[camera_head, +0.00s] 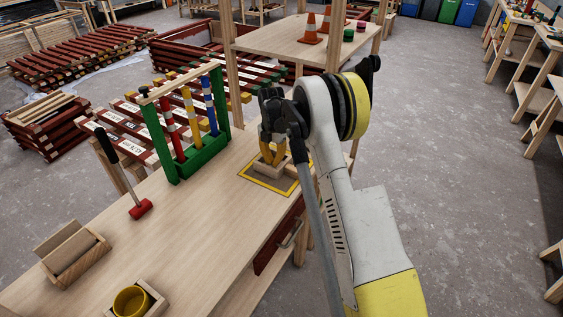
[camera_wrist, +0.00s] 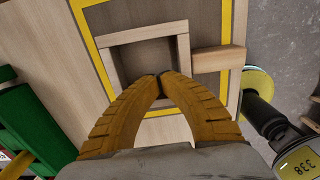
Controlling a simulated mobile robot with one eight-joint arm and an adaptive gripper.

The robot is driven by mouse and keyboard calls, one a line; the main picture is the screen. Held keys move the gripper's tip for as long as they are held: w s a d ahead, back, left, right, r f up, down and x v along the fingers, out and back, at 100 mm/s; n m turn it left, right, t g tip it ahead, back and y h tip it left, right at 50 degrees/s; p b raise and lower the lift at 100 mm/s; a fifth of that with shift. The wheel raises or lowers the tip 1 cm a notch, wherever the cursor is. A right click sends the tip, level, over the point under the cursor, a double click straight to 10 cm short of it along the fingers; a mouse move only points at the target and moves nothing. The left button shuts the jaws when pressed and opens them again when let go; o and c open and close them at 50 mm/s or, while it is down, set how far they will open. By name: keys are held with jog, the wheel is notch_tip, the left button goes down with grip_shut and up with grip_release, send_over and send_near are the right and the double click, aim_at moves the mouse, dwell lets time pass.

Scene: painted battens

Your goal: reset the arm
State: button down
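My gripper (camera_head: 271,156) hangs over the yellow-bordered square at the right end of the workbench (camera_head: 190,215). In the wrist view its two yellow-brown fingers (camera_wrist: 160,77) arch inward and their tips meet, with nothing seen between them. Beyond the tips is a small square wooden frame (camera_wrist: 145,53) on the dark square. A wooden block (camera_wrist: 219,58) lies beside it. My arm is folded, with its white and yellow links at the right of the head view. It partly hides the bench's right end.
A green rack (camera_head: 205,152) with striped battens stands close left of my gripper. A red-headed mallet (camera_head: 140,208), a wooden holder (camera_head: 76,263) and a yellow cup (camera_head: 131,301) are on the bench's left part. A table with orange cones (camera_head: 311,29) stands behind. Open floor lies right.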

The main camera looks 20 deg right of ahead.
notch_tip(320, 180, up, 8)
jog(key=p, duration=0.2)
jog(key=s+a+r+m+t, duration=0.2)
jog(key=s+a+r+m, duration=0.2)
jog(key=s+r+m, duration=0.35)
jog(key=s+a+r+m+t, duration=0.1)
jog(key=s+a+r+m, duration=0.3)
jog(key=s+r, duration=0.55)
jog(key=s+a+m+t, duration=0.2)
jog(key=s+m, duration=0.4)
jog(key=s, duration=0.3)
jog(key=s+a+m+t, duration=0.2)
jog(key=s+m, duration=0.5)
jog(key=s, duration=0.2)
jog(key=shift+s+a, duration=0.25)
jog(key=shift+a, duration=0.15)
jog(key=shift+f, duration=0.1)
